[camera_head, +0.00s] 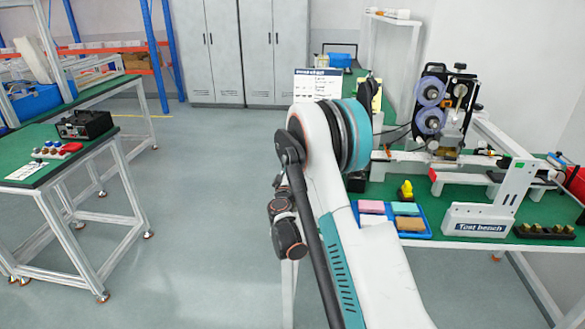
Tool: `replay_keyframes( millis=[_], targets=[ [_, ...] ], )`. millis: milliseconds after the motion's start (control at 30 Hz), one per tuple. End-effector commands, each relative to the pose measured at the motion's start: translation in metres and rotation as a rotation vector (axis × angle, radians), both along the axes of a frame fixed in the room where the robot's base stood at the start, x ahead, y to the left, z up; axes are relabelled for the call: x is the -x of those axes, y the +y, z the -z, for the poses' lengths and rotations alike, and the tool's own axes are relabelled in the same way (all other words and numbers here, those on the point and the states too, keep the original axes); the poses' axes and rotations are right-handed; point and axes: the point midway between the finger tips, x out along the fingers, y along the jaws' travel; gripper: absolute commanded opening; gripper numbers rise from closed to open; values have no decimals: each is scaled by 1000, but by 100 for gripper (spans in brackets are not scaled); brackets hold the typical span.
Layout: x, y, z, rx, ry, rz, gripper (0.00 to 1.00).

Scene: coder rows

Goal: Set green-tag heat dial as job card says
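A coder machine (462,105) with two bluish-purple reels stands on the green-topped bench at the right. A white card with a dark heading (318,86) stands upright behind my arm; its text is too small to read, so I cannot tell if it is the job card. A small green patch (519,163) shows on the white rail right of the coder. I cannot make out a heat dial or confirm a green tag. My white and teal arm fills the middle foreground and hides part of the bench. My gripper does not show.
The test bench (470,244) bears a blue tray (418,210) with coloured blocks, a yellow figure (405,191) and a dark holder (543,232). A left table (22,158) carries a black box (85,124) and small parts. Grey floor between them is clear.

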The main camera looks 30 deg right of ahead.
Motion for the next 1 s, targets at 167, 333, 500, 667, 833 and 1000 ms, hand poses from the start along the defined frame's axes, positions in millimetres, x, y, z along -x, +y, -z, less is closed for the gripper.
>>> replay_keyframes(
  millis=[167,333,500,667,833,1000],
  targets=[
    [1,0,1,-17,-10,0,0],
    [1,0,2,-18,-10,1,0],
    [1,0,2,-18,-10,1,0],
    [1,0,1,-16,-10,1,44],
    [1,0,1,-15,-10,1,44],
    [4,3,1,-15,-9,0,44]
  ],
)
